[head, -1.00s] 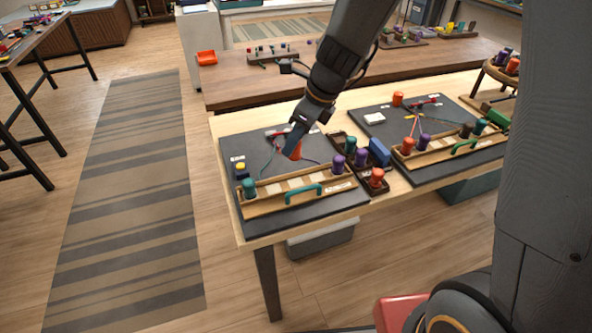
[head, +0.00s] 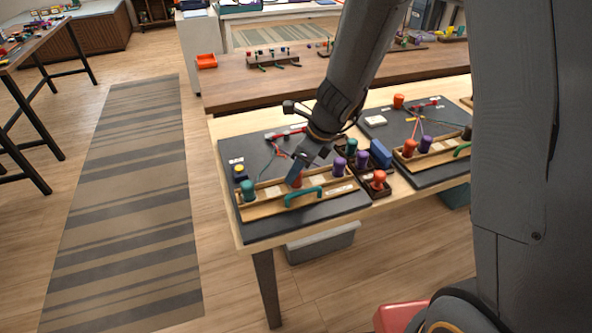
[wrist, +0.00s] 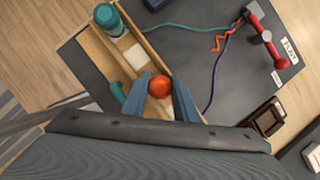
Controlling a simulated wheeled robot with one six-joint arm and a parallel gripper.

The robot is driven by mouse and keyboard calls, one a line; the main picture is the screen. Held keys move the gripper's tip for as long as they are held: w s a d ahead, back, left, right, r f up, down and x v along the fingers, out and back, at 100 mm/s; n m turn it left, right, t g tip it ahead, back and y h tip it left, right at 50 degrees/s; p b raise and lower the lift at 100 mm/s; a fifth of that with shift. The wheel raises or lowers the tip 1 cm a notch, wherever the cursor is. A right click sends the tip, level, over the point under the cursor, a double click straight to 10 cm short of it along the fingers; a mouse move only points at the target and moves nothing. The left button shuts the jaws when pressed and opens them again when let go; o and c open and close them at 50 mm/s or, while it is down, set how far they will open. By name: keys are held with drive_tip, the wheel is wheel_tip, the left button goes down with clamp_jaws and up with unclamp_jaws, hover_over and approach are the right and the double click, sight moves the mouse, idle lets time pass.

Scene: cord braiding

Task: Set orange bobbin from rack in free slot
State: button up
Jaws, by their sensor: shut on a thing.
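The orange bobbin (head: 296,181) is between the fingers of my gripper (head: 298,170), which is shut on it. In the wrist view the bobbin (wrist: 159,88) shows end-on between my two blue-grey fingers, over the wooden slotted holder (head: 262,211). I cannot tell whether its base touches the holder. A teal bobbin (head: 248,190) stands in the holder's left end; it also shows in the wrist view (wrist: 109,20). Pale slot squares show between the two bobbins. The dark rack (head: 367,189) to the right holds purple, green and orange bobbins.
A yellow button block (head: 239,172) sits behind the teal bobbin. A red clamp (wrist: 262,36) with cords lies on the dark mat (head: 240,231). A blue block (head: 380,153) stands beside the rack.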

drive_tip(key=shift+f, duration=0.3)
drive_tip(key=o, duration=1.1)
drive_tip(key=shift+c, duration=0.2)
drive_tip(key=shift+r, duration=0.5)
drive_tip(key=p+v, duration=0.2)
drive_tip(key=v, duration=0.9)
drive_tip(key=s+d+n+h, duration=0.2)
drive_tip(key=s+d+n, duration=0.3)
drive_tip(key=n, duration=0.7)
drive_tip(key=s+d+f+n+g+h, duration=0.1)
drive_tip(key=s+d+n, duration=0.5)
drive_tip(key=n, duration=0.5)
drive_tip(key=shift+s+d+n+h, duration=0.2)
drive_tip(key=shift+s+n+h, duration=0.2)
drive_tip(key=shift+s, duration=0.65)
